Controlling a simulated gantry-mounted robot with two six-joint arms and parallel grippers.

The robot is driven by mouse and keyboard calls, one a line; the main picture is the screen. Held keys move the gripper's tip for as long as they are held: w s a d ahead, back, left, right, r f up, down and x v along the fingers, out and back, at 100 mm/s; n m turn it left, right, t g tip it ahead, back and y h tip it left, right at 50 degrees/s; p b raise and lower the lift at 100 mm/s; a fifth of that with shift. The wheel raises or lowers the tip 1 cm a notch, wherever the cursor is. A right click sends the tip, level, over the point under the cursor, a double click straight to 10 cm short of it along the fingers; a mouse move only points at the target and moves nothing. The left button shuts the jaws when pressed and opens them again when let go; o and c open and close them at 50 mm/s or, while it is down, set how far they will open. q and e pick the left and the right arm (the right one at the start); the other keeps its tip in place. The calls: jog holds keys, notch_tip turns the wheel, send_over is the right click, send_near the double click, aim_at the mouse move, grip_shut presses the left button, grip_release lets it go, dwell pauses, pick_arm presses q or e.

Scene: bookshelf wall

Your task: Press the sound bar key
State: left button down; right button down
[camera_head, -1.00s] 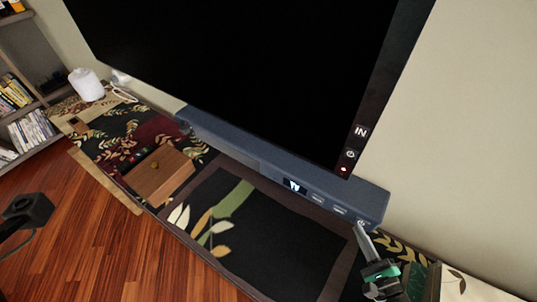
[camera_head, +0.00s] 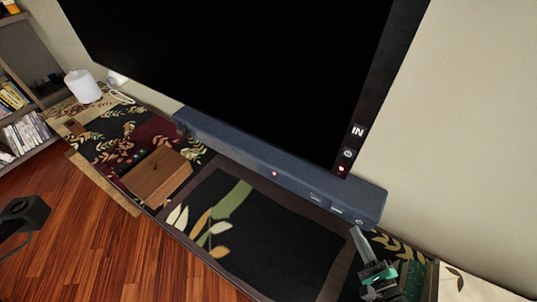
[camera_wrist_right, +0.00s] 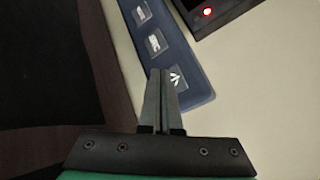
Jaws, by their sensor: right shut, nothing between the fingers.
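The blue-grey sound bar (camera_head: 235,152) runs along the foot of the large dark TV. Its right end carries a few keys, the last one a power key (camera_head: 360,221). In the right wrist view the keys of the sound bar (camera_wrist_right: 197,92) show close up, with the end key (camera_wrist_right: 176,77) just right of my fingertips. A small red light (camera_head: 274,174) glows on the bar's front. My right gripper (camera_head: 354,230) is shut and empty, its tips just beside and below the end key, seemingly apart from it.
The black TV screen (camera_head: 230,60) stands above the bar, with a red light at its lower corner. A wooden box (camera_head: 158,177) and a white cylinder (camera_head: 83,86) stand on the patterned surface to the left. The patterned surface before the bar is mostly clear.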

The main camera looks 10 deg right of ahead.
jog(key=s+a, duration=0.4)
jog(key=shift+s, duration=0.3)
dwell(0.3)
dwell(0.8)
